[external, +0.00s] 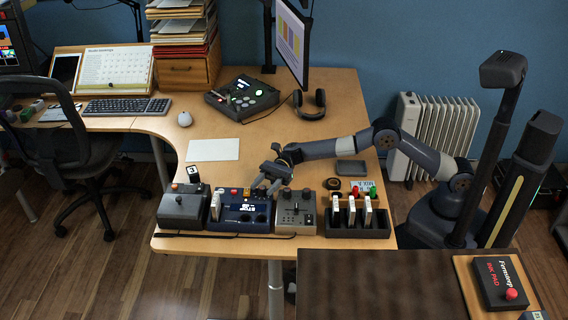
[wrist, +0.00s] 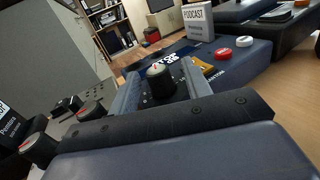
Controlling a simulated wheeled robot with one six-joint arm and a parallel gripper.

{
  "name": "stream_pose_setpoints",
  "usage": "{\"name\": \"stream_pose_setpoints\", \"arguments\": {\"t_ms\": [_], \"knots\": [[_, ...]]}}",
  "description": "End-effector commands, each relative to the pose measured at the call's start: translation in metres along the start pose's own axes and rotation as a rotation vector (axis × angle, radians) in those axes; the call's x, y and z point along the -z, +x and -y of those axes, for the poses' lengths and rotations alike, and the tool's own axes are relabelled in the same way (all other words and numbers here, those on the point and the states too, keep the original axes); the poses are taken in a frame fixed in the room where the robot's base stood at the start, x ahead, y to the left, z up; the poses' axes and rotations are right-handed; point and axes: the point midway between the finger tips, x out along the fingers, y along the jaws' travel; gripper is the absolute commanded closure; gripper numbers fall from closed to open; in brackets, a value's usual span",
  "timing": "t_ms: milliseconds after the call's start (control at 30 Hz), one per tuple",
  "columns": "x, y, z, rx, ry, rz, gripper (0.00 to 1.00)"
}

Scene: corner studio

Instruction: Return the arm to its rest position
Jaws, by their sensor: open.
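My arm (external: 325,148) reaches left from my base over the desk, bent at the elbow. My gripper (external: 266,185) points down over the back of a blue control box (external: 232,222). The knob's base and the height of the fingertips above the box cannot be told.
A grey lever box (external: 295,212) stands right of the blue box, and a dark box (external: 184,207) left. A black rack (external: 358,220) with white cards stands nearer my base. A monitor (external: 293,42) and headphones (external: 310,103) are behind. Bare desk lies around the white sheet (external: 213,150).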

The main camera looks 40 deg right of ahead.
Motion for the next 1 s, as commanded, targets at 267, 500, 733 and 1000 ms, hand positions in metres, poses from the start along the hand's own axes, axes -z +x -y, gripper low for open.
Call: {"name": "stream_pose_setpoints", "arguments": {"t_ms": [267, 500, 733, 1000], "knots": [[-0.0012, 0.0003, 0.0003, -0.041, 0.000, -0.002, 0.54], [-0.0004, 0.0002, 0.0002, -0.044, 0.000, -0.001, 0.54], [0.0011, 0.0002, 0.0000, -0.031, -0.001, -0.001, 0.54], [0.0011, -0.0094, -0.0015, 0.039, 0.000, -0.002, 0.54]]}}
